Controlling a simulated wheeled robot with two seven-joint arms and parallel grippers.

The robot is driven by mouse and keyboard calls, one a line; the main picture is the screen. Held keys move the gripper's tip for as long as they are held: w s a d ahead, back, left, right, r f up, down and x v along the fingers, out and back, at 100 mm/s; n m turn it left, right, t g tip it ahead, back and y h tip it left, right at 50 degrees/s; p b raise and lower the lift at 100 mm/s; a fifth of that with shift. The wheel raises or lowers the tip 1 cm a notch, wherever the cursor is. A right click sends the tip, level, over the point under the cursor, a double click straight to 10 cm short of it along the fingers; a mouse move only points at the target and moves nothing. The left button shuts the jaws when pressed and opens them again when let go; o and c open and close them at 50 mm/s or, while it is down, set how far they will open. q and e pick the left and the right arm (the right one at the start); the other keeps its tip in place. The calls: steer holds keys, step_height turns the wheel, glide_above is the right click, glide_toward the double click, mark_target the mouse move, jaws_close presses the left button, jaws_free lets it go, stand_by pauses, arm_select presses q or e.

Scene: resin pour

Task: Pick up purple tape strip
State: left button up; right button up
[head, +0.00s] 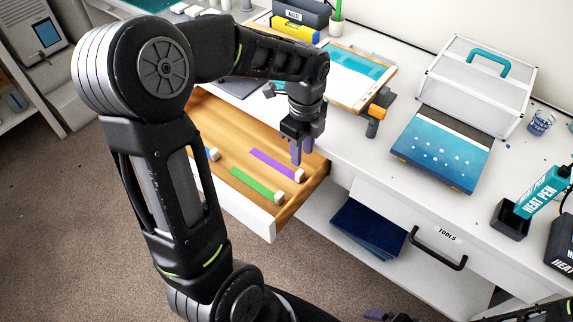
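The purple tape strip (270,163) lies flat in the open wooden drawer, with a small white block (300,176) at its near right end. My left gripper (302,155) points down over the drawer, just above and behind that block. Its two purple fingers show a small gap and hold nothing that I can see. It looks apart from the strip, though the exact height is hard to judge. A bit of my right gripper (386,315) shows at the bottom edge, mostly cut off.
A green strip (254,185) with its own white block lies nearer in the drawer, and a blue strip (211,153) is partly hidden behind my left arm. The drawer's front wall (247,214) and the white worktop (372,160) bound the space around the gripper.

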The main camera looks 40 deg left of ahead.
mark_target(301, 173)
arm_select(q)
steer(key=shift+f, duration=1.3)
steer(key=shift+f+p, duration=0.45)
steer(key=shift+f, duration=2.2)
steer(key=shift+s, duration=0.1)
steer(key=shift+c, duration=0.2)
jaws_close()
